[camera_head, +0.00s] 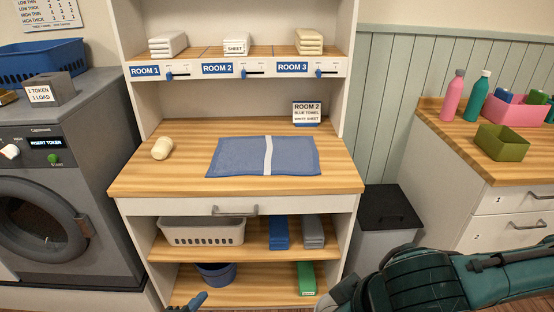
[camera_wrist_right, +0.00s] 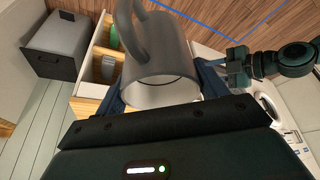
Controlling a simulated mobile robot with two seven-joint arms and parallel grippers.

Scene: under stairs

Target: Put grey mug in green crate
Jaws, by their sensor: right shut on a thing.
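The grey mug (camera_wrist_right: 160,65) is in my right gripper (camera_wrist_right: 163,95), whose blue fingers lie on both sides of it. Its open rim faces the wrist camera and its handle points up in that picture. The green crate (camera_head: 503,143) is a small olive box on the right counter, apart from the mug. A blue fingertip of my left gripper (camera_head: 190,301) shows at the bottom edge of the head view; the rest is cut off, so its opening is unclear.
The right counter (camera_head: 455,133) also holds a pink bottle (camera_head: 452,96), a teal bottle (camera_head: 477,97) and a pink crate (camera_head: 516,110) close behind the green one. A blue towel (camera_head: 235,157) lies on the desk. A dark-lidded bin (camera_head: 388,207) stands between desk and counter.

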